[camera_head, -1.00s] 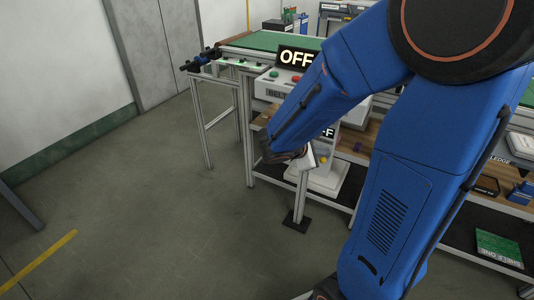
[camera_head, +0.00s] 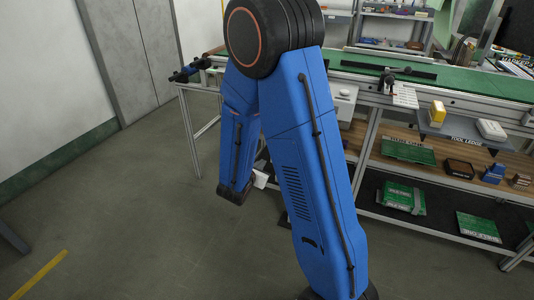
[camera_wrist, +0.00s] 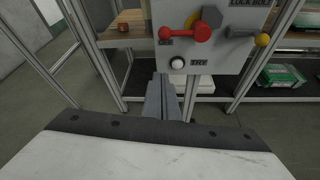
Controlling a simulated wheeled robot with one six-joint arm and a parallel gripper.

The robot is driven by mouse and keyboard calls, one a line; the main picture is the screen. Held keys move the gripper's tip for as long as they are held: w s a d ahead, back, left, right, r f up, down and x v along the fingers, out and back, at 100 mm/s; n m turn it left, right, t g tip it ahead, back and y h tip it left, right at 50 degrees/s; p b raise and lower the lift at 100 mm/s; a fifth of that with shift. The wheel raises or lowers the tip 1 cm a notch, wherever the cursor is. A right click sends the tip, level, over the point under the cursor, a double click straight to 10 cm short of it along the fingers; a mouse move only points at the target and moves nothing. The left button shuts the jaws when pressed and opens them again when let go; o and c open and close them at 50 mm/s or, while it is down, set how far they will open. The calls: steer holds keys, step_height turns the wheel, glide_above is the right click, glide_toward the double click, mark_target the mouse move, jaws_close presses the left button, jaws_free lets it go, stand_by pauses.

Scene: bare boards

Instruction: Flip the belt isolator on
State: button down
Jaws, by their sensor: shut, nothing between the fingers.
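In the wrist view a grey panel (camera_wrist: 208,57) stands just beyond my gripper (camera_wrist: 164,80). A red lever (camera_wrist: 185,33) is mounted on it, its knob (camera_wrist: 165,33) pointing left, with a small label beneath that I cannot read. This looks like the belt isolator, though no name for it shows. A white button (camera_wrist: 177,62) marked TRY sits below the lever. My gripper is shut and empty, its fingers near the panel's lower left edge; I cannot tell whether they touch it.
Metal frame posts (camera_wrist: 93,55) flank the panel.

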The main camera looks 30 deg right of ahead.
stand_by(0.3)
steer(key=x, duration=1)
steer(key=shift+s+d+r, duration=0.1)
steer(key=shift+d+r, duration=0.05)
steer(key=shift+r, duration=0.85)
steer(key=shift+s+d+r, duration=0.1)
steer(key=shift+d+r, duration=0.05)
steer(key=shift+r, duration=0.85)
